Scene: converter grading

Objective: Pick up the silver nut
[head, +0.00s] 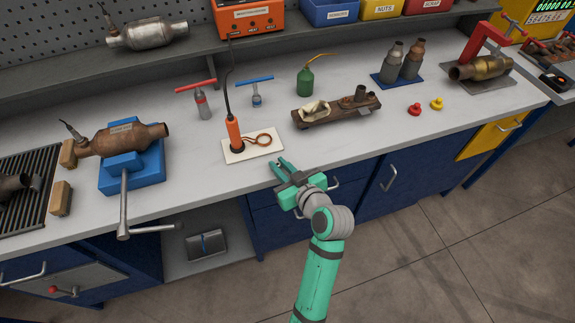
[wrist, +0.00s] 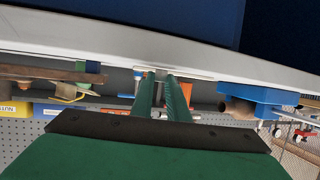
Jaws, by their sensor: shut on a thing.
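My gripper (head: 281,166) is in front of the workbench's front edge, near the white pad. Its green fingers also show in the wrist view (wrist: 160,82), close together around something small. That small greyish thing, which I take to be the silver nut (head: 279,164), is between the fingertips and mostly hidden by them. No other silver nut can be made out on the bench.
The grey workbench (head: 210,180) is behind my gripper. A blue vise (head: 132,172) holds a rusty converter (head: 122,140).

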